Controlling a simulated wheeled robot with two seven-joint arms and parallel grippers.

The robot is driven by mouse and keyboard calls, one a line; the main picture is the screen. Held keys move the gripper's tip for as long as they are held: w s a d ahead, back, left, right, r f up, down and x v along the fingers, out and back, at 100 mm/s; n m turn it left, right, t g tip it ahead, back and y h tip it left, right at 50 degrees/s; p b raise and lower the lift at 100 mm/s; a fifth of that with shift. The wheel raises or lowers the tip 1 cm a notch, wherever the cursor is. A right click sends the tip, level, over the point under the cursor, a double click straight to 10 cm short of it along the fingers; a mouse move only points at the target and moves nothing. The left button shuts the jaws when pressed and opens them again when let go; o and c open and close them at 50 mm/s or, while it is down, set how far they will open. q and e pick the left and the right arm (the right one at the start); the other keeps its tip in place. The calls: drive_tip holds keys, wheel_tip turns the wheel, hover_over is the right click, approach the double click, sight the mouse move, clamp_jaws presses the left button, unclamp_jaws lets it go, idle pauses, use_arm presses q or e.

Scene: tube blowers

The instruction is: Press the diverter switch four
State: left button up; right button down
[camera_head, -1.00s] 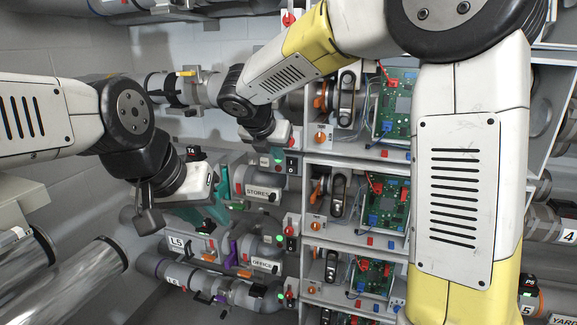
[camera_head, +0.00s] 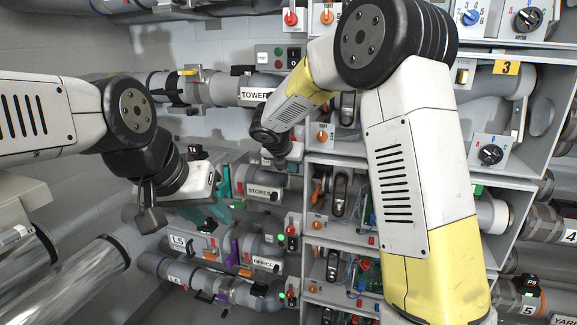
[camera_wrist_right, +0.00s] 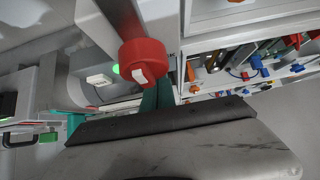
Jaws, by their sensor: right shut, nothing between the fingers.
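No label reading diverter four can be made out, so I cannot tell which switch it is. My right gripper (camera_head: 287,153) is in front of the left edge of the shelf column, above the STORES pipe. In the right wrist view its dark shut jaws (camera_wrist_right: 160,128) cross the lower half, with nothing between them. A red round knob with a white mark (camera_wrist_right: 145,64) is just beyond them; I cannot tell whether they touch. A lit green lamp (camera_wrist_right: 116,68) is beside it. My left gripper (camera_head: 150,214) hangs at the left; its jaw opening is unclear.
The STORES pipe (camera_head: 264,190) and the OFFICE pipe (camera_head: 266,264) lie below my right gripper. My right forearm covers part of the shelves with circuit boards. A bay marked 3 (camera_head: 507,67) is at the upper right.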

drive_tip(key=shift+w, duration=0.1)
drive_tip(key=shift+w+d+f, duration=0.1)
drive_tip(key=shift+w+f, duration=0.05)
drive_tip(key=shift+f, duration=0.15)
drive_tip(key=shift+d, duration=0.1)
